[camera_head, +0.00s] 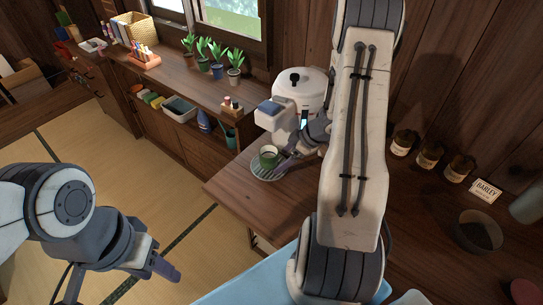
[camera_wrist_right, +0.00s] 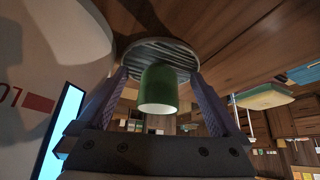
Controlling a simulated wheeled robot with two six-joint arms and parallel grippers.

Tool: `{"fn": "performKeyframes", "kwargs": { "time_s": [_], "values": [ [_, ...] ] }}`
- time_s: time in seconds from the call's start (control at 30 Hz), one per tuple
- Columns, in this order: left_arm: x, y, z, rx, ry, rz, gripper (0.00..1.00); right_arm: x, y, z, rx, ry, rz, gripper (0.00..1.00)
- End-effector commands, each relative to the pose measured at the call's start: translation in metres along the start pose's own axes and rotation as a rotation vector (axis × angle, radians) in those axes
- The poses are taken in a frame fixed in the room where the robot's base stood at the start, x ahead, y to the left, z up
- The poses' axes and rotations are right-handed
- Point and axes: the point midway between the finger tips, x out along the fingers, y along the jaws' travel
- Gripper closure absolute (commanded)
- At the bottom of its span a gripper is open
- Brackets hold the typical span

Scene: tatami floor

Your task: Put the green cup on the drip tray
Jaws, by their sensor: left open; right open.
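The green cup (camera_head: 268,155) stands upright on the round slotted drip tray (camera_head: 258,173), at the left end of the wooden counter. In the right wrist view the cup (camera_wrist_right: 158,88) sits against the tray (camera_wrist_right: 130,52), between the spread fingers of my right gripper (camera_wrist_right: 162,105). These fingers are open, with gaps to the cup on both sides. In the head view my right gripper (camera_head: 283,164) is beside the cup, partly hidden by my arm. My left gripper (camera_head: 163,268) is open and empty over the floor at lower left, away from the counter.
A white machine (camera_head: 312,88) stands close behind the tray. Several jars (camera_head: 430,153), a barley sign (camera_head: 485,191) and a dark bowl (camera_head: 478,232) are on the right of the counter. Potted plants (camera_head: 217,68) line the shelf under the window. Tatami floor (camera_head: 105,180) is clear.

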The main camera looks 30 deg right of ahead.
Motion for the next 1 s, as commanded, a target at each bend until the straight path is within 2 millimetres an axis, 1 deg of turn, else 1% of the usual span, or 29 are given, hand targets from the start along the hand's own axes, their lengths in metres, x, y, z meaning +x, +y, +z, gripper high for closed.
{"fn": "performKeyframes", "kwargs": {
  "time_s": [0.03,0.2,0.3,0.4,0.57,1.0],
  "values": [
    [0.001,0.0,0.0,0.0,0.0,0.0,0.5,-0.007,0.0,0.012,0.005,0.001,0.003,0.0],
    [0.001,0.0,0.0,0.0,0.0,0.0,0.5,-0.026,0.0,0.041,0.004,0.0,0.003,0.0],
    [0.001,0.0,0.0,0.0,0.0,0.0,0.5,-0.034,0.0,0.053,0.002,0.001,0.002,0.0],
    [0.001,0.0,0.0,0.0,0.0,0.0,0.5,-0.039,-0.001,0.061,0.001,0.001,0.001,0.0],
    [0.001,0.0,0.0,0.0,0.0,0.0,0.5,-0.042,-0.001,0.066,-0.001,0.0,-0.001,0.0],
    [0.001,0.0,0.0,0.0,0.0,0.0,0.5,-0.042,-0.001,0.066,-0.001,0.0,-0.001,0.0]
  ]
}}
